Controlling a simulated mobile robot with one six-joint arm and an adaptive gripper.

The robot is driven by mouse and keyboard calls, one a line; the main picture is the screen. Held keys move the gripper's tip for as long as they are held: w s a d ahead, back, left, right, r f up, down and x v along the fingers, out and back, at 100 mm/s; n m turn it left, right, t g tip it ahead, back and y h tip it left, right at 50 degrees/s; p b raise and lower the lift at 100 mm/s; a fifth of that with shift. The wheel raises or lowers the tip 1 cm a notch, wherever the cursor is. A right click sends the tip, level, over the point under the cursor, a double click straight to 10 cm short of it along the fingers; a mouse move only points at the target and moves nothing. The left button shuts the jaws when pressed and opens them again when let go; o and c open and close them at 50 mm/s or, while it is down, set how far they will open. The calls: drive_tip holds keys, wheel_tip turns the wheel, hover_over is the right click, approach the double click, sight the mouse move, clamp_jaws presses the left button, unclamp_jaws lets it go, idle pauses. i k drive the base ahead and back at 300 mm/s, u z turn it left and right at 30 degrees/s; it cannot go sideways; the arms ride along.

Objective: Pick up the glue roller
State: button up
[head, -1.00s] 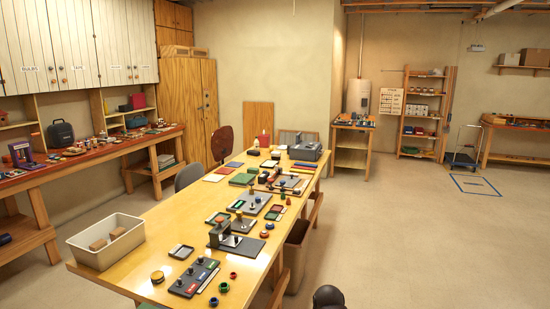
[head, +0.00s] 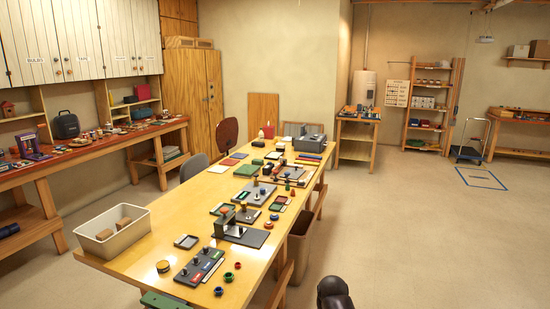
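I cannot make out a glue roller for certain among the small items on the long yellow table (head: 150,250). Near the front lie a dark board with several knobs and coloured labels (head: 201,266), a round yellow-lidded tin (head: 163,266) and small red, green and blue ring-like pieces, one of them blue (head: 219,291). Behind them a dark block-like device (head: 225,220) stands on a dark plate. My gripper cannot be made out; only a dark rounded part of my own arm shows at the bottom, right of the table.
A cream bin (head: 112,247) with brown blocks stands at the table's left edge. Chairs, one grey (head: 194,168), stand along its far left side. A side bench (head: 60,165) runs along the left wall. Open floor (head: 430,240) lies to the right, with a cart (head: 468,152) far back.

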sight(280, 147)
drive_tip(key=k, duration=0.65)
drive_tip(key=z, duration=0.35)
drive_tip(key=i, duration=1.25)
drive_tip(key=z, duration=0.7)
drive_tip(key=i, duration=2.3)
drive_tip(key=z, duration=0.1)
